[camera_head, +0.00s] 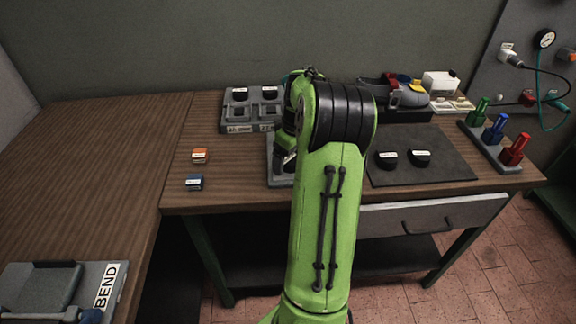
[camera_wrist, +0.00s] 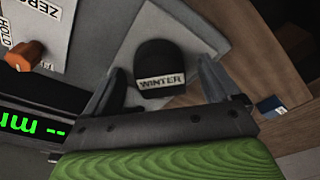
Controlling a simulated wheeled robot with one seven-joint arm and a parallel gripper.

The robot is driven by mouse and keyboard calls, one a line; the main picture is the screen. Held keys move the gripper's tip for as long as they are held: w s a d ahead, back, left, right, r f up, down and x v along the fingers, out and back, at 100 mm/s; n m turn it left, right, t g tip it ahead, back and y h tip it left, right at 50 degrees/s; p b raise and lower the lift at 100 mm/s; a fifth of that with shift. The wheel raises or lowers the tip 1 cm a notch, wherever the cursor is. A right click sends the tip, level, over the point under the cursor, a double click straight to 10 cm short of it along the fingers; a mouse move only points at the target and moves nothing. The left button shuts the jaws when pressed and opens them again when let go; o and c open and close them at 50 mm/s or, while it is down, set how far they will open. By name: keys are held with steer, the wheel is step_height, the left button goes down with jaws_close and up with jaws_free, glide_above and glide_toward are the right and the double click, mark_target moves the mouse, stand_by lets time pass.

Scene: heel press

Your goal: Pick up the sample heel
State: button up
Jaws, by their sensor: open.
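In the wrist view a black, rounded heel (camera_wrist: 165,62) with a white WINTER label lies on a grey surface. It is the only heel near my gripper (camera_wrist: 163,70), which is open with one finger on each side of it. I cannot tell whether the fingers touch it. In the head view my gripper and this heel are hidden or nearly hidden behind my green arm. A grey device (camera_head: 279,172) shows beside the arm there. In the wrist view a panel (camera_wrist: 60,40) marked ZERO and HOLD, with an orange knob and green display, is at the left.
Two labelled black heels (camera_head: 404,158) lie on a dark mat (camera_head: 440,172). A grey rack (camera_head: 238,128) holds more heels at the back. An orange block (camera_head: 199,156) and a blue block (camera_head: 194,182) stand left. The left bench is mostly clear.

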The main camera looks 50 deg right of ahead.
steer(key=shift+r, duration=0.15)
steer(key=c, duration=1.3)
